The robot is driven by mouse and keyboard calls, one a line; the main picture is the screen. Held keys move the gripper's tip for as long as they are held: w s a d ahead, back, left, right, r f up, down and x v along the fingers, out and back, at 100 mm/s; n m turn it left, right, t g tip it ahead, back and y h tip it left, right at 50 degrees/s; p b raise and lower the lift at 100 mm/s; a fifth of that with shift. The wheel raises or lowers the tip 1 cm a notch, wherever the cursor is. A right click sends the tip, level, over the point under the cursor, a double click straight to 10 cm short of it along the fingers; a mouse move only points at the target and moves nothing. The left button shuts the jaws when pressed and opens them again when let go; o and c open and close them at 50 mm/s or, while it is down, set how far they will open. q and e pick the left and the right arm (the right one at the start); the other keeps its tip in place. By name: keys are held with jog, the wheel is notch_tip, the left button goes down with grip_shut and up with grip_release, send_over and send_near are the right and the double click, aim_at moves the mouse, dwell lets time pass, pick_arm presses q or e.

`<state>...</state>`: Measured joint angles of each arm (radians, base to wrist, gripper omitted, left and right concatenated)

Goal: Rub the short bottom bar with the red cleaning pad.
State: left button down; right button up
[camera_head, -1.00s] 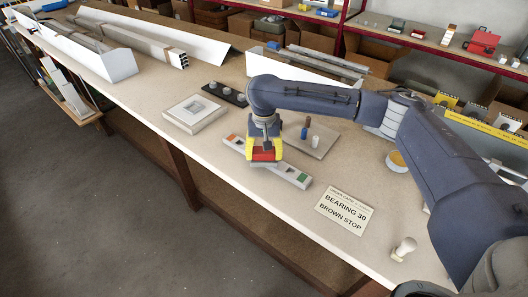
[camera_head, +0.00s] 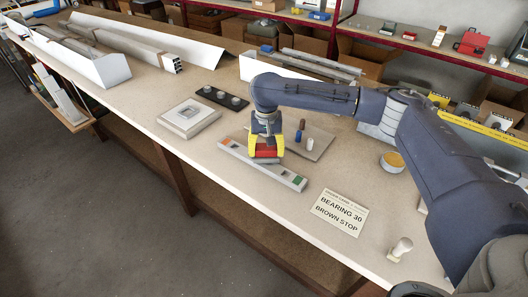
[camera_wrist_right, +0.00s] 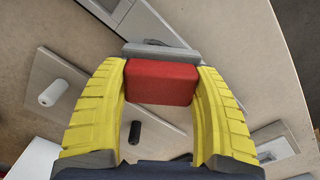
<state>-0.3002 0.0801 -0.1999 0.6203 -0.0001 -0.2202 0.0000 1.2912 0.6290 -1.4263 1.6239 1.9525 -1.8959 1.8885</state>
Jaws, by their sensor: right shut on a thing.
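My right gripper (camera_head: 267,149) has yellow fingers and is shut on the red cleaning pad (camera_head: 266,151). The pad also shows between the fingers in the right wrist view (camera_wrist_right: 160,82), with a grey layer along its far side. The short bottom bar (camera_head: 281,175) is a narrow grey strip lying aslant near the table's front edge, with small coloured patches near its ends. The pad is over the middle of the bar and hides part of it. I cannot tell whether they touch. My left gripper is out of view.
Behind the bar, a flat board (camera_head: 310,149) carries small dark and white cylinders. A square white frame (camera_head: 188,115) and a dark tray with round pieces (camera_head: 222,97) are to the left. A printed card (camera_head: 339,212) and a pale knobbed piece (camera_head: 400,248) lie to the right.

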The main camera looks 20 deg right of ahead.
aim_at(259, 146)
jog(key=shift+w+a+f, duration=0.15)
jog(key=shift+w+a, duration=0.3)
jog(key=shift+w, duration=0.15)
jog(key=shift+s+a+f, duration=0.1)
jog(key=shift+s+a, duration=0.5)
jog(key=shift+a, duration=0.25)
jog(key=shift+s+a, duration=0.6)
jog(key=shift+a, duration=0.2)
jog(key=shift+w+a, duration=0.4)
jog(key=shift+w, duration=0.15)
jog(key=shift+w+d+r, duration=0.15)
jog(key=shift+w+d, duration=0.5)
jog(key=shift+d, duration=0.2)
jog(key=shift+w+d+r, duration=0.1)
jog(key=shift+w+d, duration=0.55)
jog(key=shift+d, duration=0.15)
jog(key=shift+r, duration=3)
jog(key=shift+r, duration=0.1)
jog(key=shift+r, duration=1.45)
